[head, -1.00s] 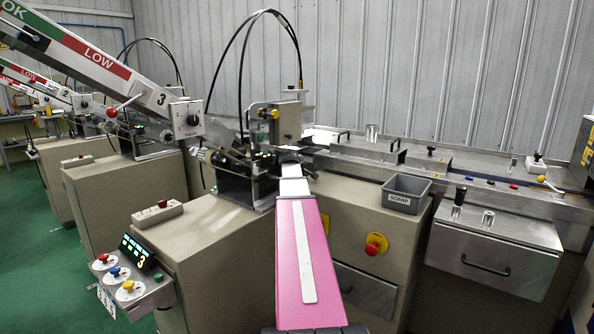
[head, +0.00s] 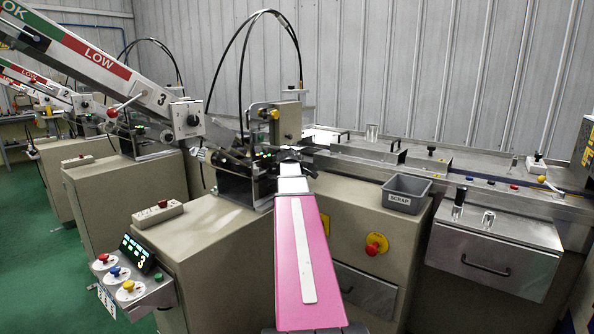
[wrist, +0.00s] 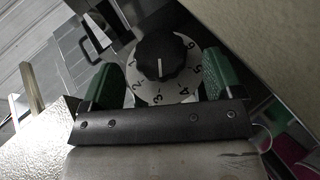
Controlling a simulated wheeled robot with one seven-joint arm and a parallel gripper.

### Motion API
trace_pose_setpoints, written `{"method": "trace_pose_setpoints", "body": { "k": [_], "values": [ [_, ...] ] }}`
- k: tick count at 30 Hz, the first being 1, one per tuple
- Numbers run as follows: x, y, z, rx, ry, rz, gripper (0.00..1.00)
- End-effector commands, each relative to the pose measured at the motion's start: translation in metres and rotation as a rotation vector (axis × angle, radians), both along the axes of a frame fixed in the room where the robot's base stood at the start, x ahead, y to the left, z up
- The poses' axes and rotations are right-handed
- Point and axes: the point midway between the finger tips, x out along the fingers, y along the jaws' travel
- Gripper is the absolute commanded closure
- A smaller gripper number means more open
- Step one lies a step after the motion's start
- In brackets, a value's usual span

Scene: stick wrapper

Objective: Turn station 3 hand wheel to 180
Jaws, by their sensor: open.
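In the wrist view a round pale dial (wrist: 145,97) with numbers around its edge carries a black ribbed knob (wrist: 163,70) with a white pointer line. My gripper (wrist: 159,62) is open, with one green finger on each side of the dial. I cannot tell whether the fingers touch it. Station 3's chute (head: 100,62), marked 3 and LOW, slopes down in the head view to a metal feeder head (head: 289,122). My pink arm reaches toward the machine below that head; its gripper end is too small to make out there. No marking of 180 is readable.
A grey SCRAP bin (head: 407,194) sits right of my arm, above a red emergency button (head: 376,243). A panel with red, blue and yellow knobs (head: 128,288) and a display (head: 137,252) reading 3 stands lower left. Green floor (head: 60,270) is clear at far left.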

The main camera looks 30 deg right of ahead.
Motion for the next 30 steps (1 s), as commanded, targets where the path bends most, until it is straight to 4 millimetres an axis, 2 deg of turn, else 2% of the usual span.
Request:
{"method": "trace_pose_setpoints", "body": {
  "k": [1, 6, 13, 24, 26, 30],
  "values": [
    [-0.010, 0.008, 0.005, -0.001, -0.002, 0.000, 0.14],
    [-0.032, 0.027, 0.020, -0.001, -0.001, 0.000, 0.14],
    [-0.048, 0.042, 0.034, 0.000, 0.000, 0.000, 0.14],
    [-0.048, 0.042, 0.035, 0.006, 0.002, -0.003, 0.14],
    [-0.045, 0.037, 0.034, 0.025, 0.009, -0.011, 0.14],
    [-0.034, 0.017, 0.028, 0.151, 0.051, -0.056, 0.14]
  ]
}}
